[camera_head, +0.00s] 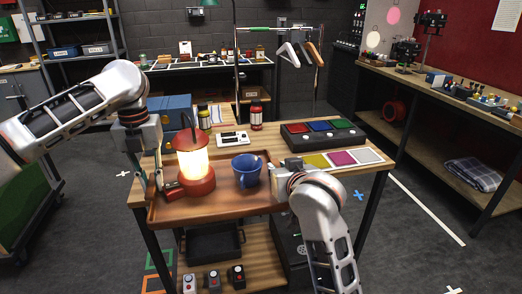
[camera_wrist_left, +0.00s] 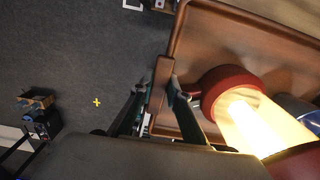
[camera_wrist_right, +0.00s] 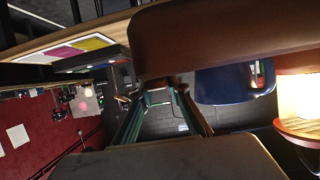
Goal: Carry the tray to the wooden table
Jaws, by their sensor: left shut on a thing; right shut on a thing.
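The brown wooden tray (camera_head: 222,210) is at the front of a wood-topped table in the head view, and I cannot tell whether it rests there or is slightly raised. A lit red lantern (camera_head: 195,178) and a blue mug (camera_head: 246,171) stand upright in it. My left gripper (camera_head: 152,183) is shut on the tray's left side; the left wrist view shows its fingers (camera_wrist_left: 160,92) either side of the rim. My right gripper (camera_head: 280,184) is at the tray's right side, shut on it. In the right wrist view its fingers (camera_wrist_right: 158,95) are by the tray wall (camera_wrist_right: 230,40).
On the same table (camera_head: 377,166) are a dark box with coloured panels (camera_head: 322,133), colour squares (camera_head: 342,158), bottles (camera_head: 256,117) and a blue case (camera_head: 172,110). A lower shelf holds a black bin (camera_head: 212,242) and button boxes. A workbench (camera_head: 450,92) stands right, with floor between.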

